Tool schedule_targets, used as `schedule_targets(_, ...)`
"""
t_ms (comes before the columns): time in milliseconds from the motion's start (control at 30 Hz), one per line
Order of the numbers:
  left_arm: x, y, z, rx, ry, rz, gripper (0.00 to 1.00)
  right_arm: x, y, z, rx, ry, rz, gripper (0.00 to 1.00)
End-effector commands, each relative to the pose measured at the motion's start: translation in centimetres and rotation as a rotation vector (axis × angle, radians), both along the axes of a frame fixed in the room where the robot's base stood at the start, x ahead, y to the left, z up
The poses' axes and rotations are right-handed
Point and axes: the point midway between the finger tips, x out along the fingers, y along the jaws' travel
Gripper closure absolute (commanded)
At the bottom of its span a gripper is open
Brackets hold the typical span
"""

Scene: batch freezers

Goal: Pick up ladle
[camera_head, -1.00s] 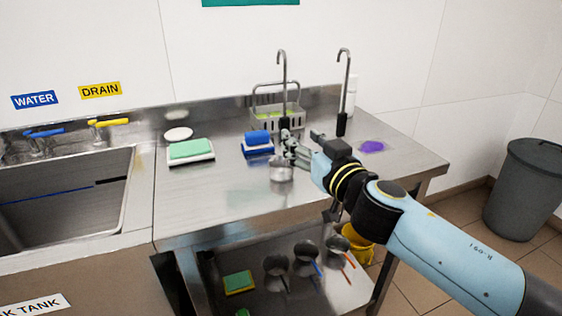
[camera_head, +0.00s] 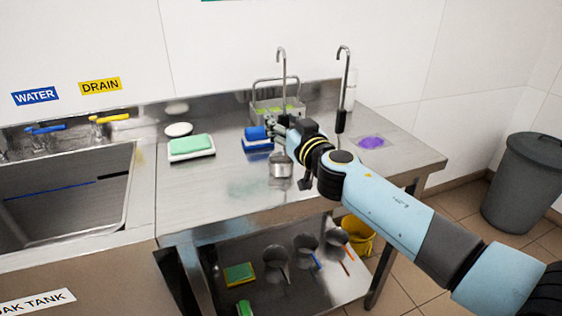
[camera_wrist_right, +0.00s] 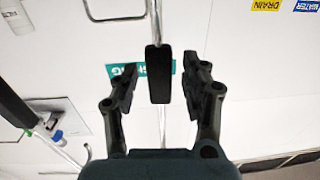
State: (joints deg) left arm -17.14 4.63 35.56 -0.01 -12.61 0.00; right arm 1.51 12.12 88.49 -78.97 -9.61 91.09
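The left ladle (camera_head: 283,75) stands upright on the steel table, with a thin hooked rod and a metal bowl (camera_head: 280,168). Its black grip is hidden behind my right gripper (camera_head: 277,130) in the head view. In the right wrist view, the black grip (camera_wrist_right: 159,75) lies between the two spread fingers of my right gripper (camera_wrist_right: 160,92), with gaps on both sides. A second hooked ladle (camera_head: 347,85) stands to the right; my arm hides its lower end. My left gripper is not in view.
A blue sponge (camera_head: 255,133), a green sponge (camera_head: 190,146) and a wire basket (camera_head: 268,107) stand close by on the table (camera_head: 215,205). A purple patch (camera_head: 371,142) lies right. A sink (camera_head: 60,200) is left. Funnel-like items sit on the lower shelf.

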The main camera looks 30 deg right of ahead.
Motion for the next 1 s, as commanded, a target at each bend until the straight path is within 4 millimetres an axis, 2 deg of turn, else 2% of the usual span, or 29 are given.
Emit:
schedule_targets(33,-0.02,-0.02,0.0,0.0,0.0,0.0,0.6,-0.01,0.0,0.01,0.0,0.0,0.0,0.62)
schedule_targets(333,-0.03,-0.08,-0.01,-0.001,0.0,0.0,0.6,-0.02,-0.01,0.01,0.0,0.0,0.0,1.0)
schedule_targets(1000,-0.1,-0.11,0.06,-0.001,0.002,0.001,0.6,0.0,0.0,0.21,0.0,-0.002,0.0,1.0)
